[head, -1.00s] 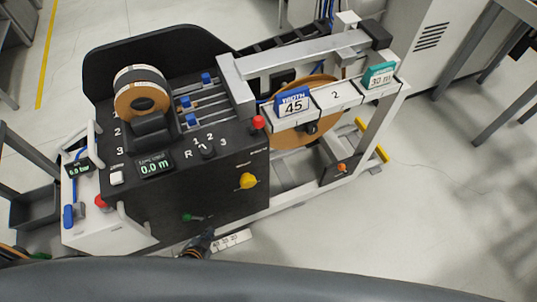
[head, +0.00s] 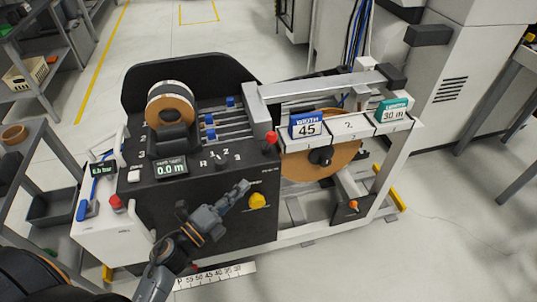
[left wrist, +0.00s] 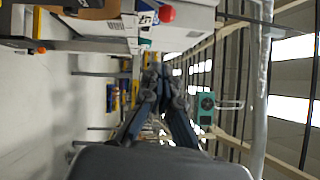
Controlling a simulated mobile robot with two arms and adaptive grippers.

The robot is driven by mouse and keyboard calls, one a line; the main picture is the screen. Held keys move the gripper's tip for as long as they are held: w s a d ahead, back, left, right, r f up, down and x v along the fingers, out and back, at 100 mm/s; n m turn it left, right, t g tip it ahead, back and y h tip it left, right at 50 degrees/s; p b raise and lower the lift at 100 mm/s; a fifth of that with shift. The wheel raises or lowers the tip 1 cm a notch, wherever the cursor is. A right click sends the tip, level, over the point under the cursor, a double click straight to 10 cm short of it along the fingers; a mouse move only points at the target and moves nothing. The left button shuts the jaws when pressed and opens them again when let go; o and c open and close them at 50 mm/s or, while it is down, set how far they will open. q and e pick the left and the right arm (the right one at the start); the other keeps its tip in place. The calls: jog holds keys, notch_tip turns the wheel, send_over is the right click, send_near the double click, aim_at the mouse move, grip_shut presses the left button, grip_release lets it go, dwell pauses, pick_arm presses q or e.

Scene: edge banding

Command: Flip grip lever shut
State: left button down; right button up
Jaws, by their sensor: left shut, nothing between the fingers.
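The black-fronted machine (head: 150,200) carries several levers and knobs, and I cannot read which is marked as the grip lever. A red knob (head: 271,138) stands at the panel's right corner, and a yellow knob (head: 257,200) is on the front. An orange knob (head: 353,204) sits lower right, and a blue handle (head: 82,210) is on the left side. My left gripper (head: 243,187) is shut and empty in front of the black face, left of the yellow knob. Its closed fingers show in the left wrist view (left wrist: 157,72). My right gripper is out of view.
A tape roll (head: 170,105) sits on the machine's top, and a large brown roll (head: 322,160) hangs at its right. A ruler strip (head: 215,277) lies low in front. Shelving (head: 40,70) stands left, and a grey cabinet (head: 460,90) stands behind right. Floor on the right is clear.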

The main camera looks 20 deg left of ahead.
pick_arm(q)
jog(key=w+a+p+x, duration=0.1)
jog(key=a+p+x, duration=0.1)
jog(key=x, duration=1)
jog(key=shift+w+a+r+p, duration=0.25)
jog(key=shift+w+p, duration=0.15)
jog(key=shift+p, duration=0.4)
